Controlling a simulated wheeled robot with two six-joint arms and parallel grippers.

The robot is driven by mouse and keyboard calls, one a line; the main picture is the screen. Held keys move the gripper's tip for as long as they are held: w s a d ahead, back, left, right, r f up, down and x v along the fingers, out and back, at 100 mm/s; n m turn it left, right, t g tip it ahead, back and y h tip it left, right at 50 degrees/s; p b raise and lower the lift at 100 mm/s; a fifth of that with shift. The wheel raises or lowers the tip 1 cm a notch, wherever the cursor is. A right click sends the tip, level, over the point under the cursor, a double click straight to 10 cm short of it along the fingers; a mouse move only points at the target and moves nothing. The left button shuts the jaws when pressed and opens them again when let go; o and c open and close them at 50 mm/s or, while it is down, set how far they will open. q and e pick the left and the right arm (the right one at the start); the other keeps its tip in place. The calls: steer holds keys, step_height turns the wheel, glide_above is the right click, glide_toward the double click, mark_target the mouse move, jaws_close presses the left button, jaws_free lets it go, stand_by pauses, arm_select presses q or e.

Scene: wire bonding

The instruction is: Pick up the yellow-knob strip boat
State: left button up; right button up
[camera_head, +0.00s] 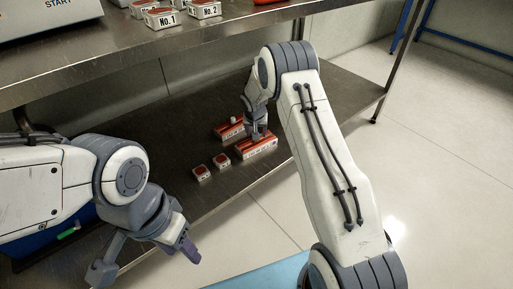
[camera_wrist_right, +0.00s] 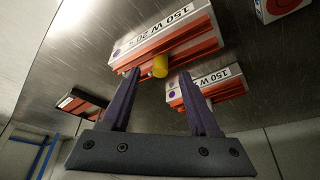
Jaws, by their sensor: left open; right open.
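The yellow-knob strip boat (camera_wrist_right: 170,42), white and red with a "150 W" label, lies on the metal shelf in the right wrist view. Its yellow knob (camera_wrist_right: 160,66) shows just past and between the fingertips of my open right gripper (camera_wrist_right: 160,88), with nothing gripped. In the head view, my right gripper (camera_head: 257,133) is over the front strip boat (camera_head: 257,149) on the lower shelf; no yellow knob is visible there. A second strip boat (camera_head: 229,130) lies behind it, farther left. My left gripper (camera_head: 146,262) is open and empty at lower left, away from the boats.
Two small red-topped boxes (camera_head: 202,173) (camera_head: 221,160) sit left of the front boat. The upper shelf (camera_head: 110,62) overhangs the back of the lower shelf and carries boxes marked No. 1 (camera_head: 161,18) and No. 2 (camera_head: 205,10). The lower shelf is bare at right.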

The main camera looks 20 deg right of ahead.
steer(key=shift+b+x, duration=0.3)
steer(key=shift+x, duration=0.9)
steer(key=shift+r, duration=0.15)
jaws_close()
